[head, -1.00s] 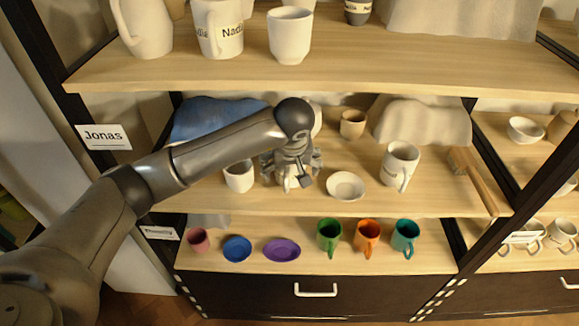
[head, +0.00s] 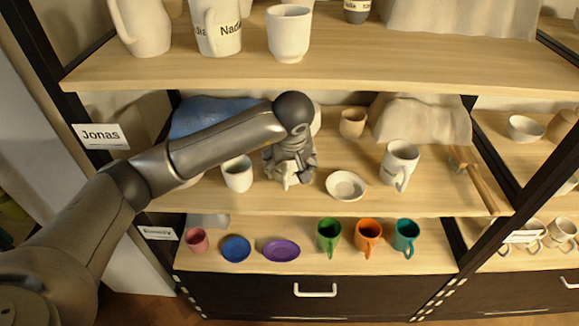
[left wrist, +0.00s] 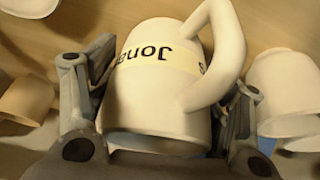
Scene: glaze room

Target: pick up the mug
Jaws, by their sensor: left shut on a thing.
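My left gripper (head: 290,172) reaches down from above at the middle shelf and is shut on a white mug. In the left wrist view the mug (left wrist: 150,100) sits between the two fingers (left wrist: 170,85). It has a band lettered "Jonas", upside down in that view, and a big handle at the right. In the head view the gripper hides most of the mug; only a pale part, seemingly its handle (head: 287,183), shows below the fingers. I cannot tell whether it touches the shelf. My right gripper is not in view.
On the middle shelf (head: 310,202), a white cup (head: 238,174) stands close left, a shallow bowl (head: 346,185) close right, and another lettered mug (head: 399,165) farther right. A small cup (head: 352,123) stands behind.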

